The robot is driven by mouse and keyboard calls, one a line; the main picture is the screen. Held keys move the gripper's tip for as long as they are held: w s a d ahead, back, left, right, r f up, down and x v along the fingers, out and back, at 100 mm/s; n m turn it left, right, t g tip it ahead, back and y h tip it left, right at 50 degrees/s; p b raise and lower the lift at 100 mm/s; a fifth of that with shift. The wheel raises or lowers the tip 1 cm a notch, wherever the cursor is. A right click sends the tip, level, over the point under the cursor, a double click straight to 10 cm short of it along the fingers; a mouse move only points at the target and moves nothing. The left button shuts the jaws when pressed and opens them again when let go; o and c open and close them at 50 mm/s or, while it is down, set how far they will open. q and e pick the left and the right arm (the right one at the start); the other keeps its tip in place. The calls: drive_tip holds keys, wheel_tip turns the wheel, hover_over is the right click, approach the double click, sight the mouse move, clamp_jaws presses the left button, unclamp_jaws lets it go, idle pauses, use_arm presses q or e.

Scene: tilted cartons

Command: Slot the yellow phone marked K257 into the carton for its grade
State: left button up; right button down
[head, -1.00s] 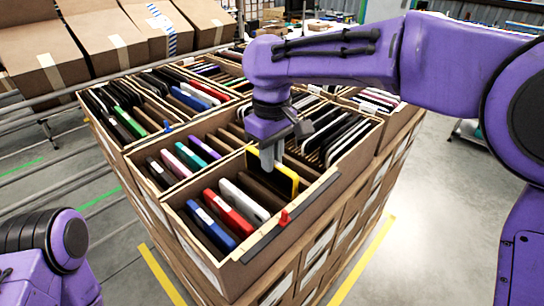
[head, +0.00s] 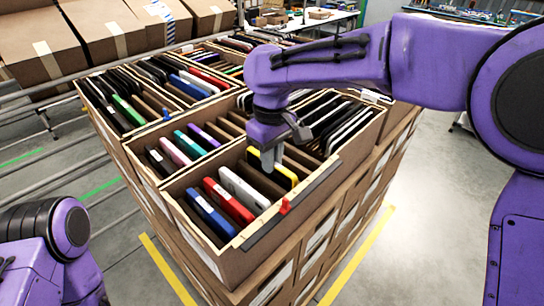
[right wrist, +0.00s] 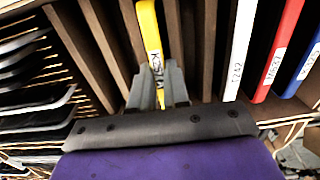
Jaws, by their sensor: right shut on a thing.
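The yellow phone (head: 289,174) stands on edge among the brown dividers of the front carton (head: 229,268), to the right of the white phone. Much of it is down between the dividers. My right gripper (head: 269,163) is shut on its upper edge, pointing down into the carton. In the right wrist view the yellow phone (right wrist: 148,30) shows its edge with a label, partly covered by the fingers (right wrist: 159,88); the label seems to start with K. Whether the phone touches the carton floor is hidden. My left arm shows at the lower left, its gripper out of view.
The front carton also holds a blue phone (head: 211,215), a red phone (head: 229,202) and a white phone (head: 244,188). A red tab (head: 285,206) stands on its near rim. Neighbouring cartons hold more phones; black ones (head: 345,128) fill the right one.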

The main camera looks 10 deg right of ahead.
drive_tip(key=shift+f, duration=0.3)
idle(0.6)
drive_tip(key=c, duration=1)
unclamp_jaws()
drive_tip(key=shift+c, duration=0.2)
wheel_tip(320, 180, up, 10)
drive_tip(key=shift+r+p, duration=0.25)
drive_tip(key=shift+p, duration=0.2)
wheel_tip(320, 180, up, 7)
drive_tip(key=p, duration=0.9)
